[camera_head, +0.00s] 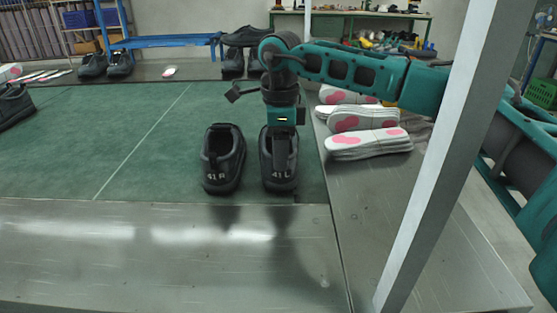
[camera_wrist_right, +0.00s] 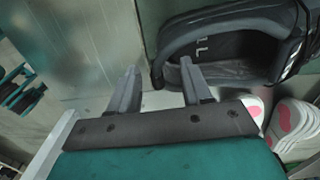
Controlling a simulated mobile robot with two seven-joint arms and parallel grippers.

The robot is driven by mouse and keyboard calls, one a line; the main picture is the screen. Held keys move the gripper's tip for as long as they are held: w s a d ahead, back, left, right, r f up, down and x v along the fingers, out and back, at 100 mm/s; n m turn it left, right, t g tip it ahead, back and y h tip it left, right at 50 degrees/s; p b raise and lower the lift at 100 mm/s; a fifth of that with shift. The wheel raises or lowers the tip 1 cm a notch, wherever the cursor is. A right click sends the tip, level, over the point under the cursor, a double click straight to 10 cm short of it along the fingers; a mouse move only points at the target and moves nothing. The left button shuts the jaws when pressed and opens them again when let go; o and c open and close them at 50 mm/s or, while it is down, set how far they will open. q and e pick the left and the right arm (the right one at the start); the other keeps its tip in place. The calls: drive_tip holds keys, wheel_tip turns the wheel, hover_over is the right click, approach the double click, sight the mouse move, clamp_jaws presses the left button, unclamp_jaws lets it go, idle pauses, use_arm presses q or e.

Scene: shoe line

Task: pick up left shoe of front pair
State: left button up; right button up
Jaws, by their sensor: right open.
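The front pair of black shoes stands on the green mat in the head view. The shoe marked 41 L (camera_head: 280,171) is on the right and the shoe marked 41 R (camera_head: 223,165) is on the left. My right gripper (camera_head: 282,129) is over the opening of the 41 L shoe, pointing down; its fingertips are hard to make out there. My left gripper is out of view.
White insoles with pink patches (camera_head: 368,143) lie in stacks right of the shoes. A grey post (camera_head: 440,160) rises in front of my right arm. More black shoes (camera_head: 93,64) stand at the back. The bare metal edge (camera_head: 150,250) in front is clear.

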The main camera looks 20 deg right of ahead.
wheel_tip(320, 180, down, 3)
drive_tip(key=shift+b, duration=0.95)
drive_tip(key=shift+r, duration=0.1)
clamp_jaws()
idle(0.5)
